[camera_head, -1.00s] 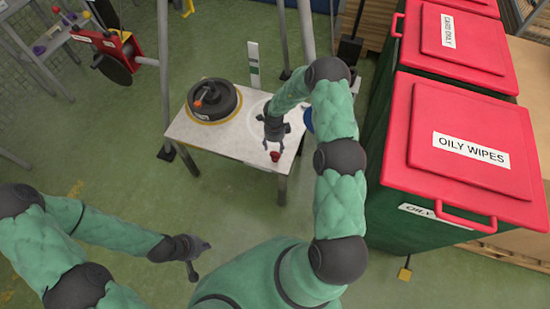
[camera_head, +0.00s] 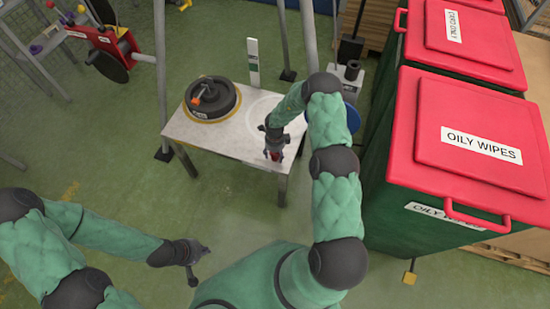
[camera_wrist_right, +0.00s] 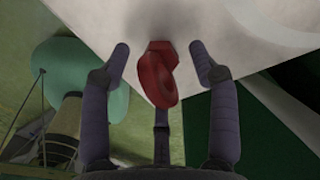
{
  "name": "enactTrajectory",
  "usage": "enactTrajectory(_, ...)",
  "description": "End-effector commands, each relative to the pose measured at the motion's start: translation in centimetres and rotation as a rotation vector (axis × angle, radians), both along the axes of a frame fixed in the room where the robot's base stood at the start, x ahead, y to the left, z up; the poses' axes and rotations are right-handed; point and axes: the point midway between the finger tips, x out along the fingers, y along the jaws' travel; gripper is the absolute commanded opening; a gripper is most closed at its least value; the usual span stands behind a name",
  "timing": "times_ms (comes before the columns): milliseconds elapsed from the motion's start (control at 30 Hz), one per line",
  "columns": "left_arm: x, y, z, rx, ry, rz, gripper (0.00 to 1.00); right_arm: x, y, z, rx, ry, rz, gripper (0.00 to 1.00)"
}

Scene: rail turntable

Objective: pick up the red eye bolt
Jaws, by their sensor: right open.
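The red eye bolt (camera_wrist_right: 156,75) stands on the white table near its front edge, between the two open fingers of my right gripper (camera_wrist_right: 158,65) in the right wrist view. A gap shows between the bolt and each finger. In the head view the right gripper (camera_head: 274,154) is low over the table's front right corner and hides most of the eye bolt (camera_head: 273,158).
The white table (camera_head: 215,140) holds a dark round turntable part (camera_head: 211,100) with an orange piece on top. Red-lidded bins (camera_head: 470,140) stand close to the right of my right arm. Green floor is open at left.

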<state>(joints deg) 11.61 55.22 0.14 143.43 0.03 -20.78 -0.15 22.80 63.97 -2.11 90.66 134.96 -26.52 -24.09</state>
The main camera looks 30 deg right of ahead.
Motion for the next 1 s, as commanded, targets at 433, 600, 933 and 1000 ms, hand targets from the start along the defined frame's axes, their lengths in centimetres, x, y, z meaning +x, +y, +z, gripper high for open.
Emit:
enactTrajectory(433, 0.0, 0.0, -0.5, 0.000, 0.000, 0.000, 0.00, 0.0, 0.0, -1.1, 0.000, 0.000, -0.001, 0.27)
enactTrajectory(600, 0.0, 0.0, -0.5, 0.000, 0.000, 0.000, 0.00, 0.0, 0.0, -1.1, 0.000, 0.000, -0.001, 0.00)
enactTrajectory(933, 0.0, 0.0, -0.1, 0.000, 0.000, 0.000, 0.00, 0.0, 0.0, -0.2, -0.001, -0.001, -0.001, 0.00)
enactTrajectory(1000, 0.0, 0.0, 0.4, 0.000, 0.000, 0.000, 0.00, 0.1, -0.1, 0.8, -0.001, -0.002, -0.001, 0.00)
